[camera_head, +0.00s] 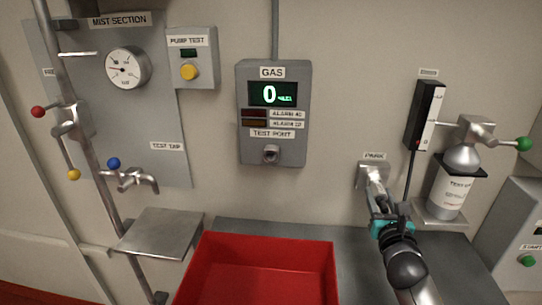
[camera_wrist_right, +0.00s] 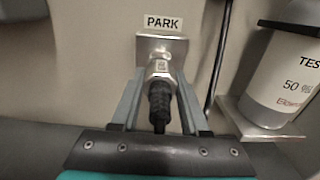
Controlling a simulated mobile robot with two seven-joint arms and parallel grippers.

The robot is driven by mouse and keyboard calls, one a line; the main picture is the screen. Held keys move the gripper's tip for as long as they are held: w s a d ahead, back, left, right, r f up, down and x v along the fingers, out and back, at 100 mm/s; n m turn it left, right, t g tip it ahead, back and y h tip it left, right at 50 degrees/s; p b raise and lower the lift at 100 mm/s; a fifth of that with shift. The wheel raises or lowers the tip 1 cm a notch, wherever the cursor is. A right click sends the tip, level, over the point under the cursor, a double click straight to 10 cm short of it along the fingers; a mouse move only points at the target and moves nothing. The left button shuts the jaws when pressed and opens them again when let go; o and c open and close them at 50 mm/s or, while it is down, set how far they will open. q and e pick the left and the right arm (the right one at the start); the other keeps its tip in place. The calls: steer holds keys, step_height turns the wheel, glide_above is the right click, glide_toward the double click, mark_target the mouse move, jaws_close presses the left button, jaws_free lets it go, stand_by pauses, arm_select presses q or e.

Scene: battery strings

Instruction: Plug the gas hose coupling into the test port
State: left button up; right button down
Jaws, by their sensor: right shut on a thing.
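The gas panel (camera_head: 274,112) hangs on the wall at the centre of the head view, its display reading 0. The test port (camera_head: 270,154) is the round metal fitting at its lower middle, with nothing in it. The hose coupling (camera_wrist_right: 160,76), metal with a black ribbed rear, sits at the park bracket (camera_wrist_right: 177,46) under the PARK label. My right gripper (camera_head: 379,198) is at the park bracket, shut on the coupling, with a finger on each side of it in the wrist view. In the head view my gripper and wrist largely hide the coupling. My left gripper is not in view.
A red bin (camera_head: 205,262) stands below the gas panel. A metal shelf (camera_head: 160,234) and a test tap (camera_head: 130,180) are on the left. A test gas bottle (camera_head: 450,192) with a green-knobbed valve stands close right of my right gripper. Wall between park and panel is clear.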

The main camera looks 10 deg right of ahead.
mark_target(385, 211)
steer(key=shift+s, duration=0.25)
steer(key=shift+s+a, duration=0.15)
steer(key=shift+s, duration=0.15)
steer(key=shift+p+v, duration=0.65)
steer(key=shift+v, duration=0.5)
steer(key=shift+s, duration=0.4)
steer(key=shift+p+v, duration=0.5)
steer(key=shift+v, duration=1.55)
steer(key=shift+a+r, duration=0.1)
